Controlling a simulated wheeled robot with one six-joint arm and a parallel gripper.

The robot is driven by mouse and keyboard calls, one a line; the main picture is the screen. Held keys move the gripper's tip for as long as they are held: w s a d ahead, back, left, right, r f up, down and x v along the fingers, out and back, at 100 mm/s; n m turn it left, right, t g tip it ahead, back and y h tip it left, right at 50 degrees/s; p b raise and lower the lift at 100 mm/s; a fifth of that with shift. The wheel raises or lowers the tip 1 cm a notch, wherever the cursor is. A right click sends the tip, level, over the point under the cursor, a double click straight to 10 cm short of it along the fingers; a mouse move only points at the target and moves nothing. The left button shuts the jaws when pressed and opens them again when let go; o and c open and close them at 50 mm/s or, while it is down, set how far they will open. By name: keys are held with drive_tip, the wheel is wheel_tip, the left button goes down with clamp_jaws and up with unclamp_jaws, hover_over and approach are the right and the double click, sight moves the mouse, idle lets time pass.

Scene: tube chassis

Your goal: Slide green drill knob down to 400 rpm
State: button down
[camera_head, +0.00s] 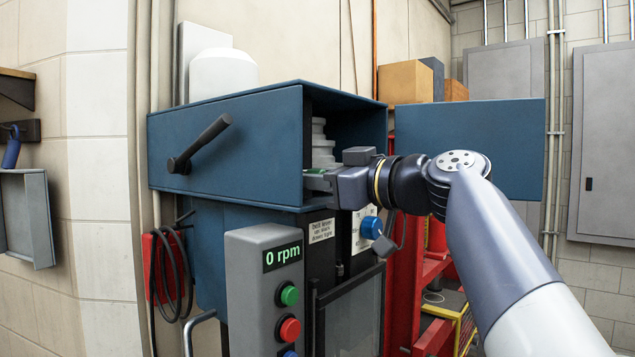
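A grey control box (262,330) stands low in front of the blue machine. Its display (283,255) reads "0 rpm" in green. A round green knob or button (289,295) is below the display; no slider track shows beside it. My gripper (326,180) is well above and right of it, at the opening of the blue housing (225,150). Its dark jaws reach just inside, in front of a grey stepped pulley (321,135). A small greenish-grey piece shows at the fingertips; I cannot tell whether it is held. The jaw gap is unclear.
A red button (289,330) and a blue one (290,353) sit below the green one. A blue knob (371,227) is under the housing. The housing's door (470,150) stands open at right. A black lever (200,145) sticks out at left.

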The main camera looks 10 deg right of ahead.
drive_tip(key=shift+w+f, duration=0.1)
drive_tip(key=shift+f, duration=0.25)
drive_tip(key=c, duration=1.5)
unclamp_jaws()
drive_tip(key=shift+c, duration=0.2)
drive_tip(key=o, duration=0.3)
drive_tip(key=shift+r, duration=0.15)
drive_tip(key=shift+o, duration=0.2)
drive_tip(key=b+v, duration=0.3)
drive_tip(key=v, duration=0.8)
drive_tip(key=shift+a, duration=0.1)
drive_tip(key=p+x, duration=0.3)
drive_tip(key=x, duration=0.7)
drive_tip(key=shift+w+a+r, duration=0.1)
drive_tip(key=shift+w+a, duration=0.1)
drive_tip(key=shift+a, duration=0.05)
drive_tip(key=shift+r+p, duration=0.25)
drive_tip(key=shift+p, duration=0.1)
